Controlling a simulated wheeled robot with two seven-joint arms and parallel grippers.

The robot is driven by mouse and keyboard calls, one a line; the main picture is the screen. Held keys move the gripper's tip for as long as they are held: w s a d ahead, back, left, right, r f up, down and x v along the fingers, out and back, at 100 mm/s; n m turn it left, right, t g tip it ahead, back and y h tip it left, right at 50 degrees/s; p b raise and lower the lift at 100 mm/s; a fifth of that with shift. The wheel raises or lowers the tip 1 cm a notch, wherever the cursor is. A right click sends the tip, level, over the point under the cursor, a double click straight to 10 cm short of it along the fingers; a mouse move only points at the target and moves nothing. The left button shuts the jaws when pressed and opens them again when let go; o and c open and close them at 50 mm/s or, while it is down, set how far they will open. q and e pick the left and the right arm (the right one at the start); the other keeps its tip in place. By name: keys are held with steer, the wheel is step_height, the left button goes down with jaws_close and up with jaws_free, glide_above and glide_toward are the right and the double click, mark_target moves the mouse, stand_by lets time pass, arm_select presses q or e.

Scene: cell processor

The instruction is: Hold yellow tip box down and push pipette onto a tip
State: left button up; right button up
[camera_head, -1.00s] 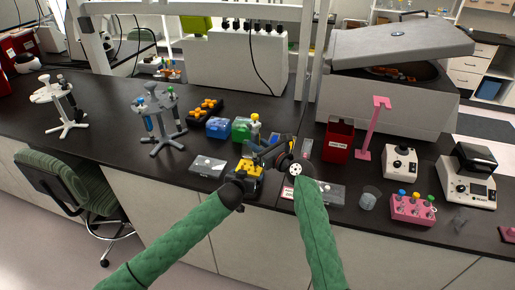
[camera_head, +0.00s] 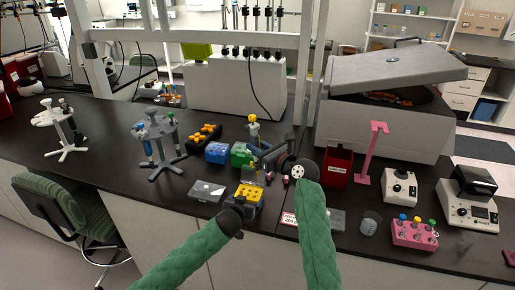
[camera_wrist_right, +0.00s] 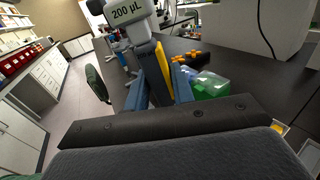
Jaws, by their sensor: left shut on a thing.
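The yellow tip box (camera_head: 250,190) sits on the dark bench near its front edge. My left gripper (camera_head: 240,204) is at the front of the box and is shut on it. The pipette (camera_head: 253,131) with a yellow top is roughly upright behind and above the box. My right gripper (camera_head: 267,159) is shut on the pipette. In the right wrist view, the pipette (camera_wrist_right: 134,12) is marked 200 µL and stands between the blue-grey fingers (camera_wrist_right: 163,85). The pipette's lower end is hidden or too small to make out, so I cannot tell whether it carries a tip.
A blue box (camera_head: 217,152) and a green box (camera_head: 241,155) stand behind the tip box. A grey clear-lidded box (camera_head: 207,191) lies to its left. A red bin (camera_head: 338,167), a pink stand (camera_head: 363,178) and a pink rack (camera_head: 415,234) stand to the right.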

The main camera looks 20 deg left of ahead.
arm_select(q)
steer(key=o, duration=1.3)
steer(key=shift+c, duration=0.2)
steer(key=shift+s+r, duration=0.2)
steer(key=shift+s, duration=0.35)
steer(key=v, duration=1.1)
steer(key=s+a+m+g+y, duration=0.15)
steer(key=a+g+y, duration=0.65)
steer(key=a, duration=1.8)
step_height(320, 180, down, 16)
steer(key=m, duration=0.1)
steer(key=shift+d+t, duration=0.4)
steer(key=shift+d, duration=0.05)
